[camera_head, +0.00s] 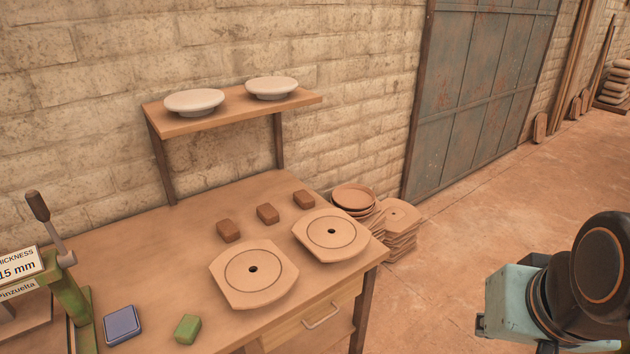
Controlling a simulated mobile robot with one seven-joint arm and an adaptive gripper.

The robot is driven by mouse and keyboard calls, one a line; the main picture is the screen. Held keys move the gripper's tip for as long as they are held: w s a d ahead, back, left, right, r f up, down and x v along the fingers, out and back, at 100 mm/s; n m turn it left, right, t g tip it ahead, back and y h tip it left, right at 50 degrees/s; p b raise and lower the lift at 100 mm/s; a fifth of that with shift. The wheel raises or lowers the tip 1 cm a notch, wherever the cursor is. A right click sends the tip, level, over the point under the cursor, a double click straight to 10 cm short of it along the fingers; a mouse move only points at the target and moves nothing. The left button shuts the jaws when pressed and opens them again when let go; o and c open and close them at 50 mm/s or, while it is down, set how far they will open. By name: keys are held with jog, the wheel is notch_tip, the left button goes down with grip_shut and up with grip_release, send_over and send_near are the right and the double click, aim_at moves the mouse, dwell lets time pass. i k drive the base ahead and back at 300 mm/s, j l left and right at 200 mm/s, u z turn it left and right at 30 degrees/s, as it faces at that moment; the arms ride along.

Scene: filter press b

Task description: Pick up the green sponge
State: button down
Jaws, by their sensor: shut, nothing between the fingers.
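The green sponge (187,329) is a small rounded block. It lies flat on the wooden table near its front edge, at the lower left of the view. Nothing covers it and nothing touches it. Part of my own arm shows at the lower right, out beyond the table's right side and well apart from the sponge. The fingers of my gripper are not in view.
A blue-grey box (121,325) lies left of the sponge, beside a green press (72,297) with a lever. Two clay plates (232,288) and several brown blocks (268,214) lie to the right. A shelf (230,115) holds two white bowls. A drawer handle (322,317) protrudes in front.

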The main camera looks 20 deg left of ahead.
aim_at(190, 326)
jog(key=u, duration=1.95)
jog(key=i+j+z, duration=0.2)
jog(key=j, duration=0.25)
jog(key=k, duration=0.5)
